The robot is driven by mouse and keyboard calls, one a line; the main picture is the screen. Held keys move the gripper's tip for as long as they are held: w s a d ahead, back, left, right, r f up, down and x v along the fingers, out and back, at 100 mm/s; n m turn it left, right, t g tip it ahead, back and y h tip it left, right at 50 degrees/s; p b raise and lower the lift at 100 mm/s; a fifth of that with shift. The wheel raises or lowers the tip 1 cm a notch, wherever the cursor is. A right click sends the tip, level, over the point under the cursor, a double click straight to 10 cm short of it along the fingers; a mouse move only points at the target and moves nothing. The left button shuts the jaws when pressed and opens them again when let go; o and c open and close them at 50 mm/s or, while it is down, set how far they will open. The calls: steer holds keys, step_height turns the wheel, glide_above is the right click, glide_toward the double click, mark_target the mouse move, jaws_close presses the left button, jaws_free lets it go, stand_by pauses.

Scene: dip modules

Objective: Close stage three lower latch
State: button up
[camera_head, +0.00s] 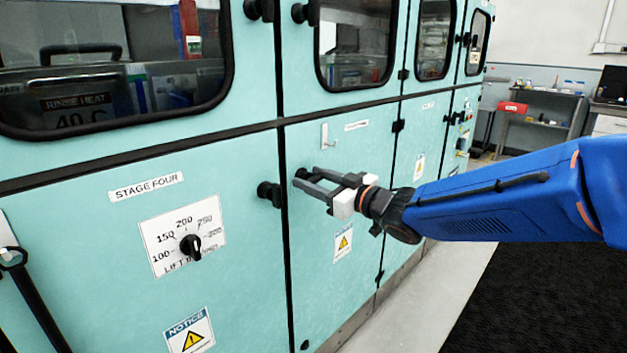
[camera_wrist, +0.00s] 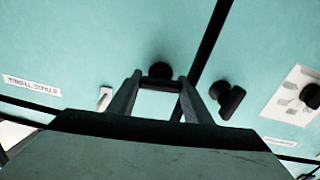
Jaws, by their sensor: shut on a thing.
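The stage three lower latch is a black knob (camera_wrist: 160,69) on the teal stage three panel, beside the dark seam to stage four. It sits between the fingertips of my gripper (camera_wrist: 160,80) in the wrist view. In the head view my gripper (camera_head: 299,180) reaches in from the right, its two grey fingers closed about the latch, which they mostly hide. The exact turn of the latch cannot be told. The stage three label (camera_wrist: 32,85) is at the left of the wrist view.
The stage four lower latch (camera_head: 270,193) is close by, left of the seam, and shows in the wrist view (camera_wrist: 228,98). A hook (camera_head: 325,137) is above my gripper. A stage four dial (camera_head: 191,245) is at left. Upper latches (camera_head: 305,13) flank the seam above.

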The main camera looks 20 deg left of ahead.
steer(key=n, duration=0.8)
steer(key=shift+s, duration=0.1)
steer(key=n, duration=0.4)
steer(key=shift+f+n, duration=0.1)
steer(key=shift+n, duration=0.2)
steer(key=shift+f+n, duration=0.1)
steer(key=shift+n, duration=1.8)
steer(key=o, duration=1.1)
steer(key=shift+a, duration=0.1)
steer(key=shift+c, duration=0.2)
